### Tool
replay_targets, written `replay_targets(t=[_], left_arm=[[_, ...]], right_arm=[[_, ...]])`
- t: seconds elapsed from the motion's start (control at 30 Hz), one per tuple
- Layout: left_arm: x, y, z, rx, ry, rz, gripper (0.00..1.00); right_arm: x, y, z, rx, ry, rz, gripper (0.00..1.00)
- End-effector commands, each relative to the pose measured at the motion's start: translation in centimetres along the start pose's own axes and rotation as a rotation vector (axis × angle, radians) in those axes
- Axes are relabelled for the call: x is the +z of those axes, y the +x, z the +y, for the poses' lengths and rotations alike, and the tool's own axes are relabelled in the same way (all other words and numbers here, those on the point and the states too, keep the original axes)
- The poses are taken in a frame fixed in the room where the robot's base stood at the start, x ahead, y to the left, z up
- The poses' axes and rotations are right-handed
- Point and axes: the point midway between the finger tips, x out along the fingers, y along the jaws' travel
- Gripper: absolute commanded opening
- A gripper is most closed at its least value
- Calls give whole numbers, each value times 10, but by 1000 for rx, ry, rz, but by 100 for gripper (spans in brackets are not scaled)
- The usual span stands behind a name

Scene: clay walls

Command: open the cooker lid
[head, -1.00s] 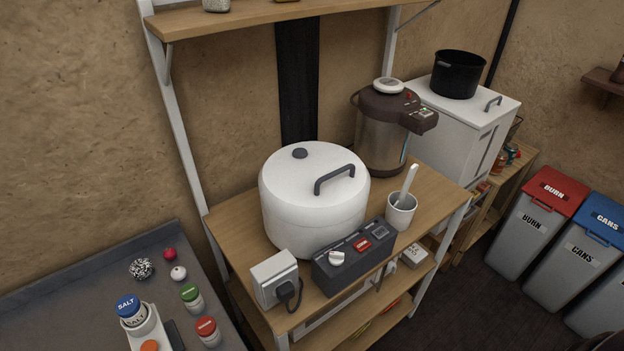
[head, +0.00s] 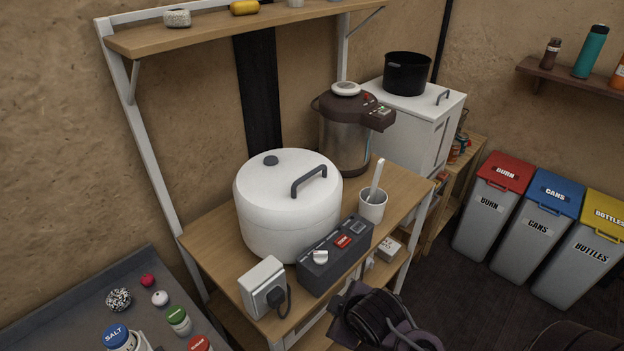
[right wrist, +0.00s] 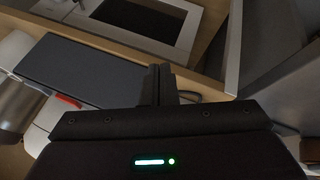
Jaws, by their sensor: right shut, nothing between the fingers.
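The white cooker (head: 285,225) stands on the wooden shelf unit. Its domed lid (head: 320,168) is closed, with a dark bar handle (head: 309,180) and a round dark knob (head: 270,160) on top. A dark control box (head: 322,272) with a red switch (head: 343,241) and a white dial (head: 320,257) sits in front of the cooker. My right arm shows at the bottom of the head view, below and right of the box, apart from the lid. In the right wrist view my right gripper (right wrist: 158,72) is shut and empty. My left gripper is not in view.
A white cup with a utensil (head: 372,205) and a brown-topped dispenser (head: 346,135) stand right of the cooker. A white socket box (head: 262,287) stands at front left. An upper shelf (head: 220,31) runs above the back. Bins (head: 490,205) stand on the right.

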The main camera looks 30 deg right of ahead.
Motion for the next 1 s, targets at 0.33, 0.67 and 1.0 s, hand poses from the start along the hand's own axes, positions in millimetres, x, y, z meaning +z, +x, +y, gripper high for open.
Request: replay_targets(t=[0.33,0.67,1.0], left_arm=[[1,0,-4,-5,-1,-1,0],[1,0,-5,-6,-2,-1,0],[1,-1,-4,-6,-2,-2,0]], right_arm=[[-40,-18,100,462,-966,204,0],[-85,-67,164,1142,-1944,124,0],[-103,-97,176,1492,-2264,-16,0]])
